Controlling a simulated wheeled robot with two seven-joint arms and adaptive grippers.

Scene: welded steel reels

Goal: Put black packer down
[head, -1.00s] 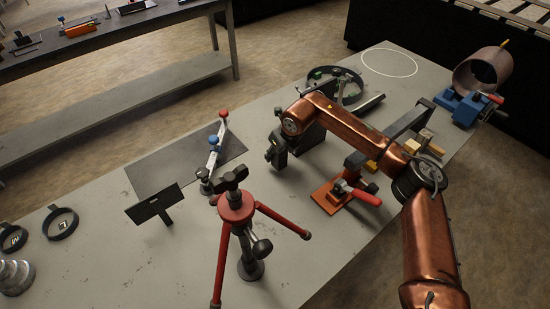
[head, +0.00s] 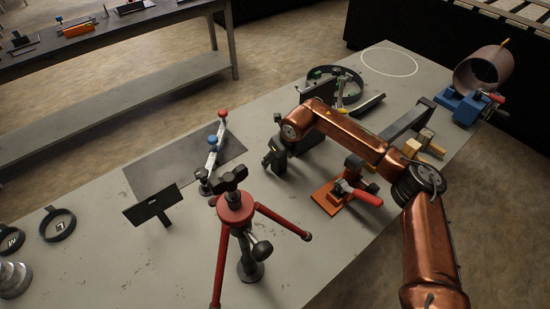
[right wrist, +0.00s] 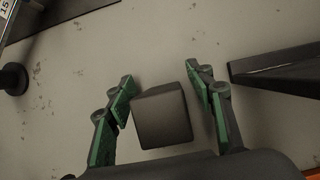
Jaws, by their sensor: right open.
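The black packer (right wrist: 162,117) is a small dark block in the right wrist view. It sits between the two green-padded fingers of my right gripper (right wrist: 161,76), over the grey bench top. The fingers are spread, with a visible gap on each side of the block. In the head view my right gripper (head: 272,160) is low over the middle of the bench, right of the dark mat. I cannot make out the packer there. Whether its underside fully rests on the bench is hidden. My left gripper is not in view.
A red tripod stand (head: 236,208) is in front. An orange base with a red-handled clamp (head: 345,190) is to the right. A dark mat (head: 165,170) with a blue-and-red-knobbed tool lies left. A ring (head: 345,85) is behind. Bare bench (head: 330,260) lies at front right.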

